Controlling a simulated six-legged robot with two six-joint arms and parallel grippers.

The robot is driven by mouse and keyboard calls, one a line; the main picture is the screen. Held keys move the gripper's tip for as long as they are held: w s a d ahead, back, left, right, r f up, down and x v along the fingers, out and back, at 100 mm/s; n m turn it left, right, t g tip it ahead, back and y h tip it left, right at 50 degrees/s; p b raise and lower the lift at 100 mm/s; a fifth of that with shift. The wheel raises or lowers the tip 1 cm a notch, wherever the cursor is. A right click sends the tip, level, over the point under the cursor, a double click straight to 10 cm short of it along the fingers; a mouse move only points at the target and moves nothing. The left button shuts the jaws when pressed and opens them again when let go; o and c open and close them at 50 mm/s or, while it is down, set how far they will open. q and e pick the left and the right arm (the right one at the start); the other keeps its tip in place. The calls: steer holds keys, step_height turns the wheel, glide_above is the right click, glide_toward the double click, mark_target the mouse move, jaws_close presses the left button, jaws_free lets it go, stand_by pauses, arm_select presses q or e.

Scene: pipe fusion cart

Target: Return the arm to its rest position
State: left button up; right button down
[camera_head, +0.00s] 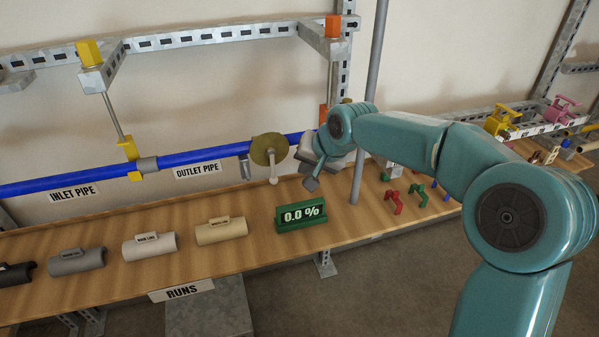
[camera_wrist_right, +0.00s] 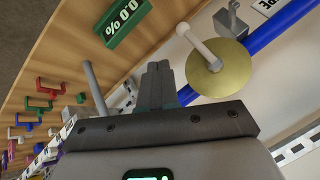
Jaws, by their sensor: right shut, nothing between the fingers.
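My right arm (camera_head: 400,135) reaches in from the right over the wooden bench. Its right gripper (camera_head: 311,184) hangs near the end of the blue pipe, above the bench, just right of the round brass disc (camera_head: 269,150). In the right wrist view the right gripper's fingers (camera_wrist_right: 156,80) are together with nothing between them. The brass disc (camera_wrist_right: 217,70) with its pale handle (camera_wrist_right: 193,40) is beside the fingers there, apart from them. My left gripper is not in view.
A green 0.0 % display (camera_head: 301,215) stands on the bench (camera_head: 190,262) below the gripper. Several half-pipe pieces (camera_head: 148,246) lie to the left. A grey upright pole (camera_head: 371,90) stands close to the arm. Small red and green clips (camera_head: 392,201) lie right of the pole.

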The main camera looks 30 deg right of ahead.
steer(key=v, duration=0.5)
steer(key=s+a+f+n+g+y, duration=0.15)
steer(key=a+f, duration=0.45)
steer(key=f, duration=0.7)
steer(key=s+a+f+n+g+y, duration=0.15)
steer(key=a+f, duration=0.35)
steer(key=f, duration=0.8)
steer(key=s+a+f+n+g, duration=0.1)
steer(key=s+a+f, duration=0.3)
steer(key=s+f, duration=0.4)
steer(key=s+a+f+n+g, duration=0.2)
steer(key=s+a+f, duration=0.3)
steer(key=s, duration=0.9)
step_height(320, 180, down, 3)
steer(key=shift+a+f+g, duration=0.15)
steer(key=shift+f+g, duration=0.05)
steer(key=shift+g, duration=0.2)
